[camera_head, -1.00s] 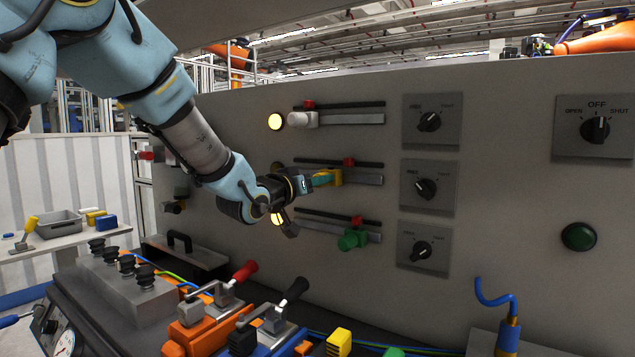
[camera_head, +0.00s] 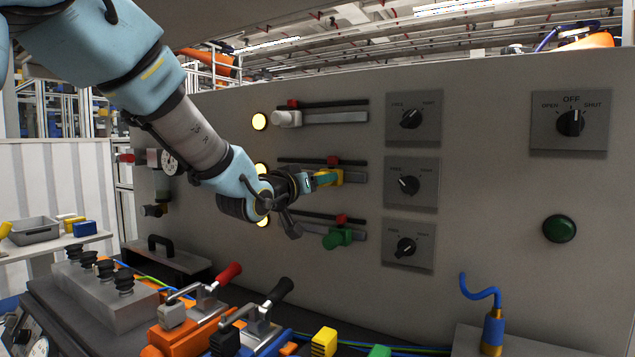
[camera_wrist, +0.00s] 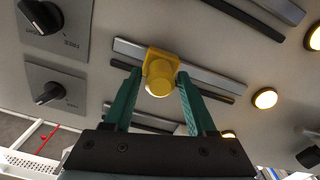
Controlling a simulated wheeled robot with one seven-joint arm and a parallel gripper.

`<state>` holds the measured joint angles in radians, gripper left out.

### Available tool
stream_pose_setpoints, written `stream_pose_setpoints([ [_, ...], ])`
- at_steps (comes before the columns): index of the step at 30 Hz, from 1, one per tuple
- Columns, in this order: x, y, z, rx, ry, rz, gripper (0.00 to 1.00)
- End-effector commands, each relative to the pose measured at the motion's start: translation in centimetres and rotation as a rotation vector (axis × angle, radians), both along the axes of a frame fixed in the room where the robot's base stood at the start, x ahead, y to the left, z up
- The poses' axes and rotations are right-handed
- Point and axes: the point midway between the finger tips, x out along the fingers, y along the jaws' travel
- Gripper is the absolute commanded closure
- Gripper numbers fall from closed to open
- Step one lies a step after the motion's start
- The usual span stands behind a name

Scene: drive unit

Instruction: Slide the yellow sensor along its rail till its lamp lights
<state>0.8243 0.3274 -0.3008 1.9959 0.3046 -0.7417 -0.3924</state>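The yellow sensor (camera_head: 335,178) sits on the middle rail (camera_head: 358,177) of the grey panel, about under a red marker (camera_head: 333,160). The round lamp (camera_head: 260,168) at this rail's left end glows; it also shows lit in the wrist view (camera_wrist: 265,98). My gripper (camera_head: 324,179) reaches in from the left at the sensor. In the wrist view my gripper's green fingers (camera_wrist: 160,88) stand on either side of the yellow sensor (camera_wrist: 160,75). The right finger looks to touch it; a narrow gap shows at the left finger.
A white sensor (camera_head: 287,118) on the upper rail and a green sensor (camera_head: 336,238) on the lower rail sit close by. Dials (camera_head: 408,184) are to the right. Toggle clamps (camera_head: 205,305) stand on the bench below. A green button (camera_head: 559,229) is at far right.

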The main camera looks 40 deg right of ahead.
Motion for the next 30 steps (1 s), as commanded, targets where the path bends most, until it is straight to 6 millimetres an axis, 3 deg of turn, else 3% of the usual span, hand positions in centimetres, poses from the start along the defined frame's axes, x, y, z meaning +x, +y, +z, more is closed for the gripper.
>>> stream_pose_setpoints([
  [3, 0.0, 0.0, 0.0, 0.000, 0.000, 0.000, 0.29],
  [14, -0.1, 0.7, -0.1, 0.000, -0.001, 0.001, 0.29],
  [30, -2.4, 9.4, 0.0, -0.001, -0.002, 0.001, 0.29],
])
